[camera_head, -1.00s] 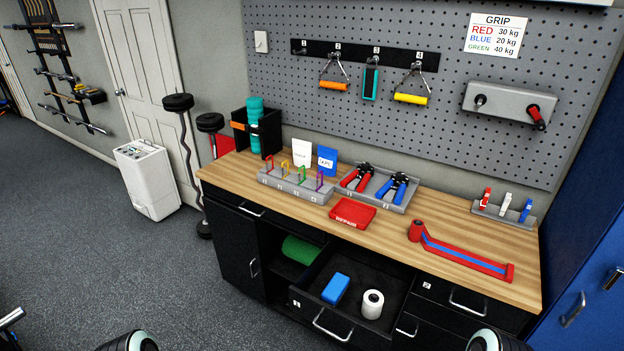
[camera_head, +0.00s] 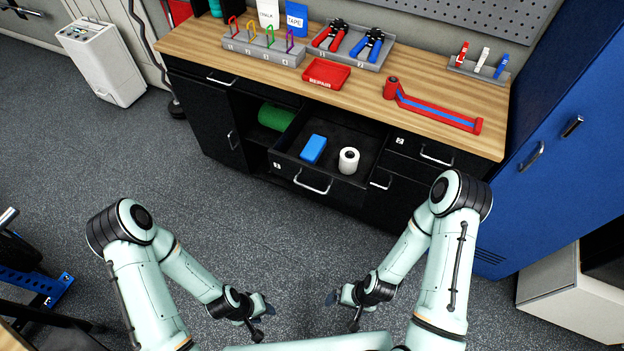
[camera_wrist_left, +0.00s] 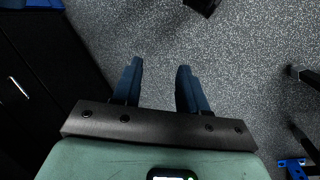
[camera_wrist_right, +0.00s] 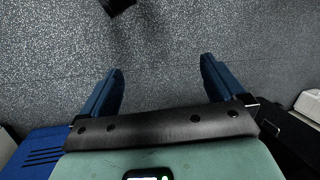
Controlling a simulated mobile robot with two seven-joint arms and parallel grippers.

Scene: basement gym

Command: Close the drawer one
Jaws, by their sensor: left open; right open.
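Drawer one (camera_head: 288,171) is the black drawer pulled out from the workbench in the head view. Its silver handle (camera_head: 312,184) is on the front face. A blue block (camera_head: 313,149) and a white roll (camera_head: 348,160) lie inside it. My left gripper (camera_head: 264,322) and right gripper (camera_head: 341,313) hang over the floor in front of the bench, apart from the drawer. Both are open and empty, as the left wrist view (camera_wrist_left: 158,75) and right wrist view (camera_wrist_right: 162,68) show.
Drawer two (camera_head: 420,150) is shut, right of the open drawer. A green roll (camera_head: 277,116) lies in an open compartment to the left. The wooden bench top (camera_head: 375,100) carries trays and tools. A blue cabinet (camera_head: 570,150) stands at right. The floor (camera_head: 290,245) before the drawer is clear.

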